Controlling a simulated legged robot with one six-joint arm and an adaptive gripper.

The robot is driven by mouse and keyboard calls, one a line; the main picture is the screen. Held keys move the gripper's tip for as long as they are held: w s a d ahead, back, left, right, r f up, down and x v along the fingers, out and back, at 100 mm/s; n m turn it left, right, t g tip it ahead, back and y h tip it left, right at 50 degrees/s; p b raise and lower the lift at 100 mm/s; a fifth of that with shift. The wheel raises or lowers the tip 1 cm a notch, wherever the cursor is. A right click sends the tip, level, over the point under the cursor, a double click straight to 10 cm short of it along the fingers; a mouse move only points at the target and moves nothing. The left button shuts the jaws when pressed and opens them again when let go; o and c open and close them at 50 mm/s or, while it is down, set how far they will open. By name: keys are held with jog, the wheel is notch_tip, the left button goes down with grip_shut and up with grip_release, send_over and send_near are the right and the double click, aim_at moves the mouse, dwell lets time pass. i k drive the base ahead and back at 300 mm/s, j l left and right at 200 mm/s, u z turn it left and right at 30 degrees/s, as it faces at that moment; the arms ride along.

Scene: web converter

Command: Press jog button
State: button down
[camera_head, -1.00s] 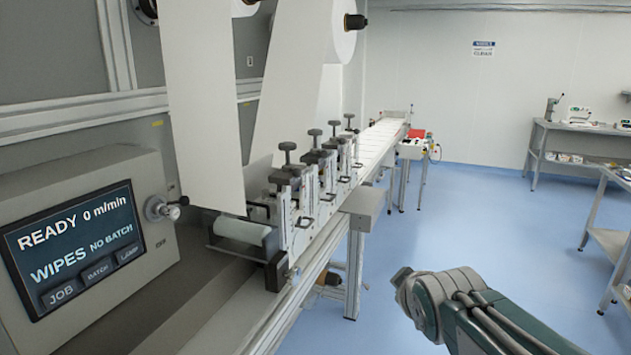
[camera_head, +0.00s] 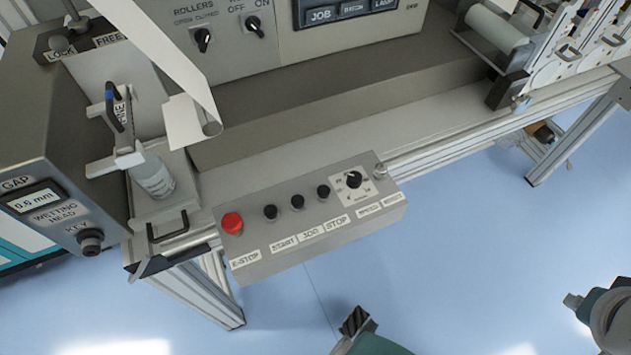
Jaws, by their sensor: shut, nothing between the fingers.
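A grey control box (camera_head: 275,262) sits on the machine's front rail, seen from above. On its top are a red E-stop button (camera_head: 232,223) and three small black buttons in a row. The labels on the front edge read E-STOP, START, JOG and STOP. The middle black button (camera_head: 297,202) lines up with the JOG label (camera_head: 310,234). My gripper (camera_head: 355,320) shows at the bottom edge, below and apart from the box. Its dark striped tip is shut and empty; most of it is cut off by the frame.
A speed knob (camera_head: 354,181) is at the box's right end. Left of the box are a wetting head unit (camera_head: 50,160) and a clear bottle (camera_head: 153,176). A display panel (camera_head: 350,25) and rollers knob (camera_head: 203,38) are behind. The blue floor (camera_head: 480,250) in front is open.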

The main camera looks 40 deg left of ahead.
aim_at(297, 201)
jog(key=u, duration=0.4)
jog(key=k+j+u, duration=0.1)
jog(key=u, duration=0.35)
jog(key=j+u, duration=0.15)
jog(key=u, duration=0.25)
jog(key=k+j+u, duration=0.1)
jog(key=u, duration=0.35)
